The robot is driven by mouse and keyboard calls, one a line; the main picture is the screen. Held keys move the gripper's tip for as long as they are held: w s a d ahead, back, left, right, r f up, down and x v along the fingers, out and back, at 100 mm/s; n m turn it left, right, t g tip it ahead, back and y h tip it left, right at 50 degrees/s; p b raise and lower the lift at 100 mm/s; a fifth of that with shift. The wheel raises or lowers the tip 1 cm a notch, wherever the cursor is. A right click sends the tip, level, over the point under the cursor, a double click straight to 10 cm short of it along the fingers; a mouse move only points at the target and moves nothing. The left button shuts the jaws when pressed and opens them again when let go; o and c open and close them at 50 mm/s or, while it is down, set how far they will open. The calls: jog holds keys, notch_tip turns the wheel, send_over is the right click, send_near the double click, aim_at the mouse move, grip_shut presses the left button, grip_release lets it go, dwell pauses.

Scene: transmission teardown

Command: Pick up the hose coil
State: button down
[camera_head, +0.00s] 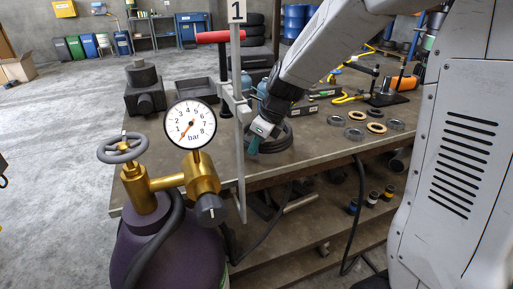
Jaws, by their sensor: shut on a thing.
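The hose coil (282,143) is a dark, flat ring of hose at the near part of the workbench (335,155). My gripper (254,143) reaches down from the upper right to the coil's left side. Its teal fingertips are shut on the coil there. The fingers and the grey wrist hide part of the coil. The coil appears to lie at bench height; I cannot tell whether it is clear of the top.
A pressure gauge (190,124) on a brass valve and purple cylinder (170,250) stands in front at left. An upright post with a red-handled clamp (220,37) stands close left of my gripper. Several rings (376,127) lie to the right. A dark vise-like block (145,92) sits behind left.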

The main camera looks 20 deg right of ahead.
jog(key=shift+s+r, duration=0.2)
jog(key=shift+r, duration=0.3)
jog(key=shift+s+r, duration=0.2)
jog(key=shift+r, duration=0.25)
jog(key=s+d+r, duration=0.1)
jog(key=s+d, duration=0.1)
jog(key=s, duration=1.3)
jog(key=shift+r, duration=0.15)
